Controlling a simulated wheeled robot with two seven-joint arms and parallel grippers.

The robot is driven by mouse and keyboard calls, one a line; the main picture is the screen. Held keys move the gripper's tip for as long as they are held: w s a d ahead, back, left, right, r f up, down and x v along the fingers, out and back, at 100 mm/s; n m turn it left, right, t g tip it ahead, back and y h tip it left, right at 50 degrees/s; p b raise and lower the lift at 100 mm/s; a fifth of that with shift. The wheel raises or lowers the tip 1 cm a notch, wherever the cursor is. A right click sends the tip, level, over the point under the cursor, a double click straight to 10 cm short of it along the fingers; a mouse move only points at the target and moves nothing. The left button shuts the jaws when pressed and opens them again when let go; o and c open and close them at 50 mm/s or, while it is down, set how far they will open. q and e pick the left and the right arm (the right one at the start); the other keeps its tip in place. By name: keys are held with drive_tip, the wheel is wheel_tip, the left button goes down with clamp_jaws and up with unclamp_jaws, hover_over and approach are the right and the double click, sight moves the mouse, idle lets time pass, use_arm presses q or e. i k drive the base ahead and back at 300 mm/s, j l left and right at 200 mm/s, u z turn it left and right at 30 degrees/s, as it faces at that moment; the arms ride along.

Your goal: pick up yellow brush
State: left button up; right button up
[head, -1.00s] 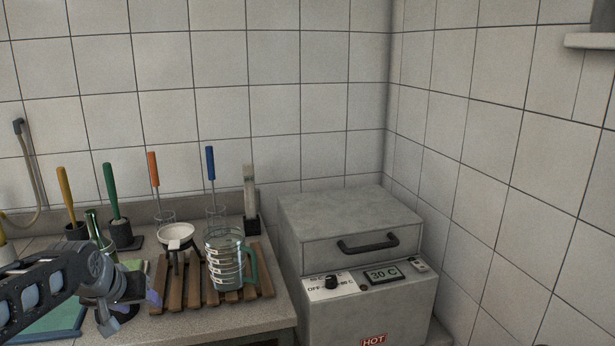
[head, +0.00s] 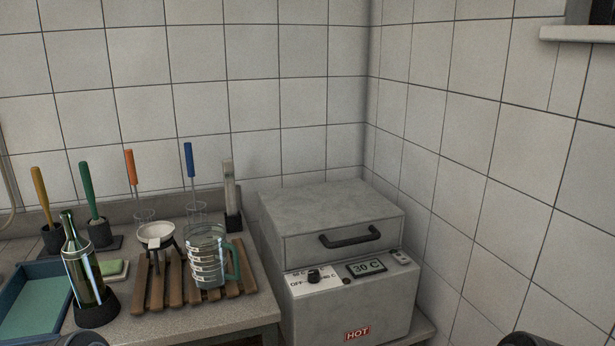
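The yellow brush (head: 41,199) stands handle up, slightly tilted, in a dark holder (head: 56,238) at the far left, near the back of the counter. Its handle is in full view; its head is hidden in the holder. Only dark rounded pieces of my arms show at the bottom edge, one at the left and one at the right. Neither of my grippers can be made out, and nothing of mine touches the brush.
A green-handled brush (head: 87,191) stands just right of it. A green bottle (head: 80,262) in a black base and a blue tray (head: 38,272) are in front. A measuring jug (head: 207,262) stands on a wooden rack (head: 243,280). A grey oven (head: 330,215) is farther right.

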sight(37, 176)
drive_tip(key=u, duration=1.4)
